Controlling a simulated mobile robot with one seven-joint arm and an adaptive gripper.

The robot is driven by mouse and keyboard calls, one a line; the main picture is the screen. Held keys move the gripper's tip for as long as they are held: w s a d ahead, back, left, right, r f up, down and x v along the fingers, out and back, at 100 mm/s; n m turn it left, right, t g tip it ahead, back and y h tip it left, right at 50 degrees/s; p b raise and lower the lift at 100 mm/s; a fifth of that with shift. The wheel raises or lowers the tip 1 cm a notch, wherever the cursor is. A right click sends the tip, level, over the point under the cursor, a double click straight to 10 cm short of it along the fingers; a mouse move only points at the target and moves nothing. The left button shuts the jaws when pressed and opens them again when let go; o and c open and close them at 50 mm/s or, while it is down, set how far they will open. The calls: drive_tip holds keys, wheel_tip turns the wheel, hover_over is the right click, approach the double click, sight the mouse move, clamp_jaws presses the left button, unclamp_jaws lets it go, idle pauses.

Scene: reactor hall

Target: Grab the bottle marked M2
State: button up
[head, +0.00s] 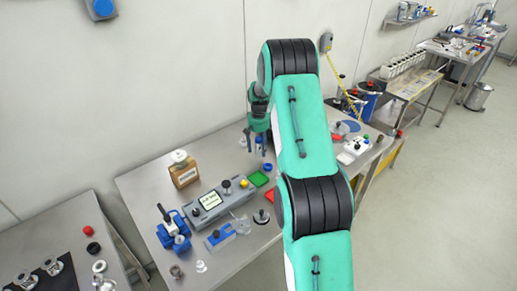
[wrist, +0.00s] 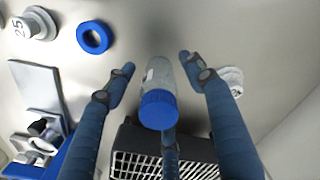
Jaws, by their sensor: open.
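The side fingers show gaps to the bottle. In the head view my gripper (head: 255,146) points down over the back of the steel table (head: 135,184); the bottle there is not clear.
A black grille (wrist: 125,160) is close below the bottle.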

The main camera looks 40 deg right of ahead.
sight(258, 138)
drive_tip(key=c, duration=1)
drive_tip(key=shift+r, duration=0.7)
wheel_tip(258, 138, up, 2)
drive_tip(key=shift+r+p, duration=0.2)
drive_tip(key=shift+p, duration=0.25)
drive_tip(key=s+a, duration=0.2)
drive_tip(key=s, duration=0.2)
drive_tip(key=s+a, duration=0.3)
drive_tip(key=s, duration=0.2)
drive_tip(key=s+a+r+p, duration=0.1)
drive_tip(key=s+a, duration=0.2)
drive_tip(key=s, duration=0.1)
drive_tip(key=shift+s+r, duration=0.1)
drive_tip(key=shift+s, duration=0.3)
drive_tip(key=shift+c, duration=0.2)
